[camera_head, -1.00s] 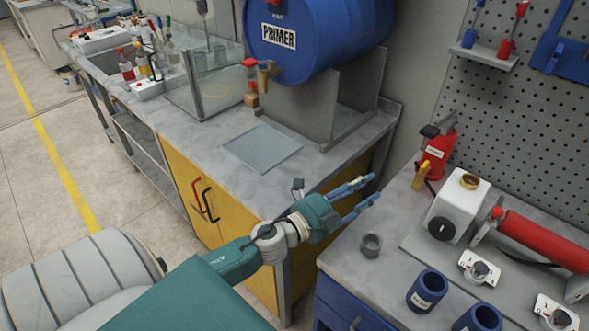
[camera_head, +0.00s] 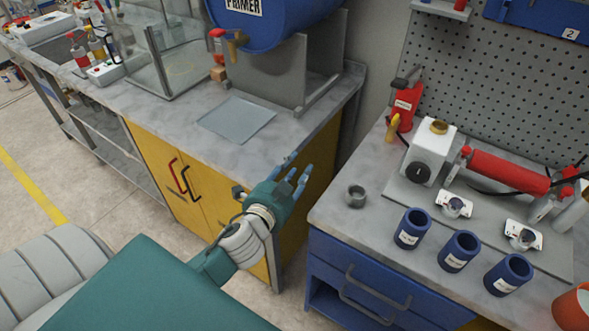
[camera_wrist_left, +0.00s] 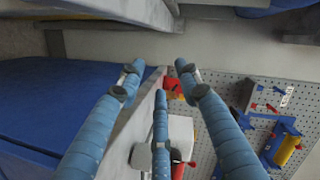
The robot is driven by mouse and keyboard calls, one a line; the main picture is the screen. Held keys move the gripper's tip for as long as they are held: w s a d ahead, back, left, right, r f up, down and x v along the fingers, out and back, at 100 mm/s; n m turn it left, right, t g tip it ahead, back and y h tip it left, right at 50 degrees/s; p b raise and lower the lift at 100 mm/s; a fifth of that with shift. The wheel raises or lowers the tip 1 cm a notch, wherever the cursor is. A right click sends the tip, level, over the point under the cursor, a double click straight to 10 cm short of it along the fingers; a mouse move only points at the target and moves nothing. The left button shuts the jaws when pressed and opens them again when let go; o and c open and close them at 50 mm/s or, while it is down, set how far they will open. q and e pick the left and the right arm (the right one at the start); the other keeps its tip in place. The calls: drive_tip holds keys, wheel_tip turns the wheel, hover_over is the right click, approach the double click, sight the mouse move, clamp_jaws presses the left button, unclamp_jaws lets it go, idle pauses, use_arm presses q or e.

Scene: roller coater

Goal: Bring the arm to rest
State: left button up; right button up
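My left gripper (camera_head: 297,172) is in the middle of the head view, near the gap between the yellow cabinet and the blue drawer bench. Its blue fingers are spread apart with nothing between them. The left wrist view also shows the open fingers (camera_wrist_left: 158,80), empty. My left arm comes in from the lower left with a teal and grey wrist. My right gripper is not in view.
A grey countertop (camera_head: 180,120) carries a blue primer drum (camera_head: 262,25) and a flat grey plate (camera_head: 236,118). The right bench holds a small grey ring (camera_head: 355,196), several blue cups (camera_head: 412,228) and a red roller (camera_head: 508,172). A pegboard (camera_head: 500,90) stands behind.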

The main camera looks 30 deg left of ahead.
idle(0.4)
use_arm(q)
drive_tip(key=s+f+n+g, duration=0.1)
drive_tip(key=s+f+g, duration=0.3)
drive_tip(key=f, duration=0.8)
drive_tip(key=s+f+n+g+h, duration=0.1)
drive_tip(key=s+f, duration=0.4)
drive_tip(key=f, duration=0.8)
drive_tip(key=s+f+n+g, duration=0.1)
drive_tip(key=s+f+g, duration=0.3)
drive_tip(key=f, duration=0.8)
drive_tip(key=s+d+f+n+g, duration=0.1)
drive_tip(key=s+d+f+g, duration=0.1)
drive_tip(key=s+f, duration=0.4)
drive_tip(key=s+d+f+n+g, duration=0.1)
drive_tip(key=s+f, duration=0.5)
drive_tip(key=s, duration=0.9)
drive_tip(key=s+d+f+n+g+h, duration=0.1)
drive_tip(key=s+d+f+n+g, duration=0.1)
drive_tip(key=s+f, duration=0.4)
drive_tip(key=s+d, duration=0.1)
drive_tip(key=s, duration=0.4)
drive_tip(key=shift+s+d+f+g, duration=0.15)
drive_tip(key=shift+s+d+g, duration=0.05)
drive_tip(key=shift+d+g, duration=0.1)
